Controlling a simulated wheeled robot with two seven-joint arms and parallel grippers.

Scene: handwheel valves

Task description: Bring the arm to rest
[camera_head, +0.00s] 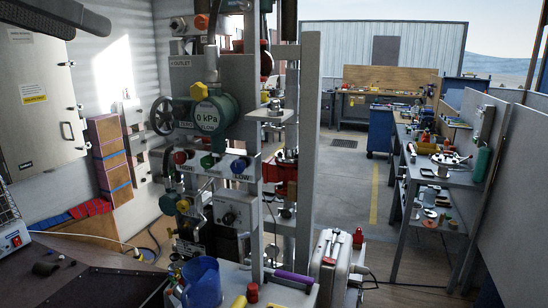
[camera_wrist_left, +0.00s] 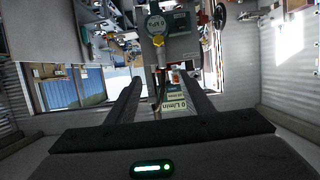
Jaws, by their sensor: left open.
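My left gripper (camera_head: 88,44) shows at the upper left of the head view, as two dark fingers in front of the grey cabinet and wall. In the left wrist view its two fingers (camera_wrist_left: 160,80) stand apart with nothing held between them. The valve rig (camera_head: 225,75) stands to the right of the gripper, clear of it. It carries a black handwheel (camera_head: 162,116), a green gauge (camera_head: 208,116) reading 0 kPa, and several coloured knobs. The gauge also shows beyond the fingers in the left wrist view (camera_wrist_left: 156,25). My right gripper is in neither view.
A grey cabinet (camera_head: 35,105) hangs on the left wall, behind the gripper. A blue container (camera_head: 202,285) and small parts sit at the rig's foot. A grey bench (camera_head: 440,175) with tools stands at the right. Open floor (camera_head: 345,185) lies between rig and bench.

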